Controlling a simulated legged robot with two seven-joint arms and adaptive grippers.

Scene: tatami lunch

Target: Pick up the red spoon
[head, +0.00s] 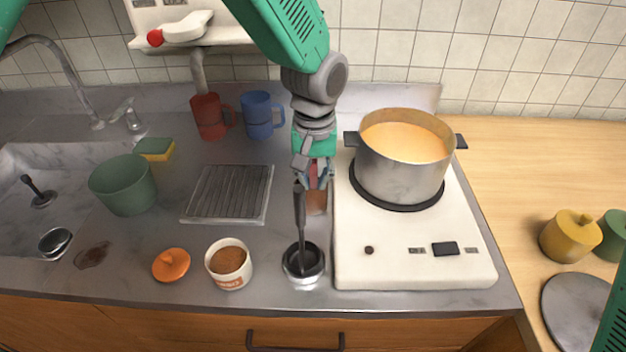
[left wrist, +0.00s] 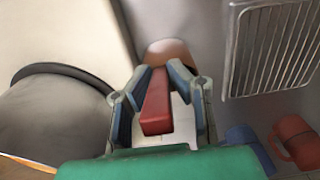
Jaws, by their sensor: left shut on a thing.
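My left gripper (head: 315,182) points down over the counter, left of the stove. It is shut on the red spoon, and a small red part of the spoon (head: 314,174) shows between its fingers in the head view. In the left wrist view the red handle (left wrist: 157,103) lies between both fingers of the left gripper (left wrist: 160,85). My right gripper is not in view.
A dark-handled utensil (head: 300,215) stands in a small dark cup (head: 290,268) in front of the gripper. A pot (head: 400,175) stands on the white stove (head: 385,268) to the right. A ridged grey plate (head: 228,195), red mug (head: 208,118) and blue mug (head: 257,118) are left.

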